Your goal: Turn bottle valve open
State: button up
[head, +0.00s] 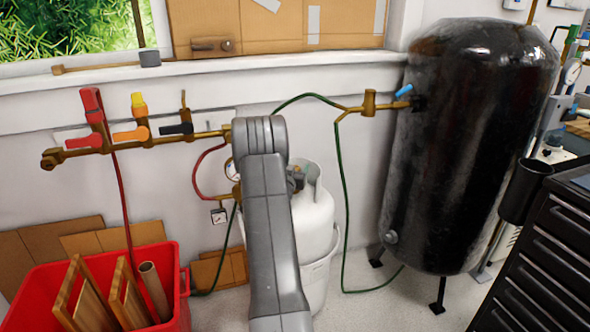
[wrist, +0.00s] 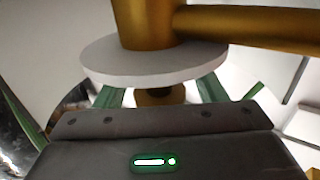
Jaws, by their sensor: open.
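My gripper is hidden behind the arm in the head view. In the wrist view my gripper (wrist: 161,91) is open, with green fingers apart. A pale round disc (wrist: 150,60) with a brass body above it covers part of the fingers. A small dark brass round part (wrist: 160,96) shows between them. I cannot tell whether the fingers touch anything.
A brass manifold (head: 160,140) with red, orange and black handles runs along the wall. A big black tank (head: 465,140) stands at right beside a dark drawer cabinet (head: 545,265). A red crate (head: 180,318) holding wooden pieces is at lower left. Red and green hoses hang near the bottle.

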jog(key=c, duration=1)
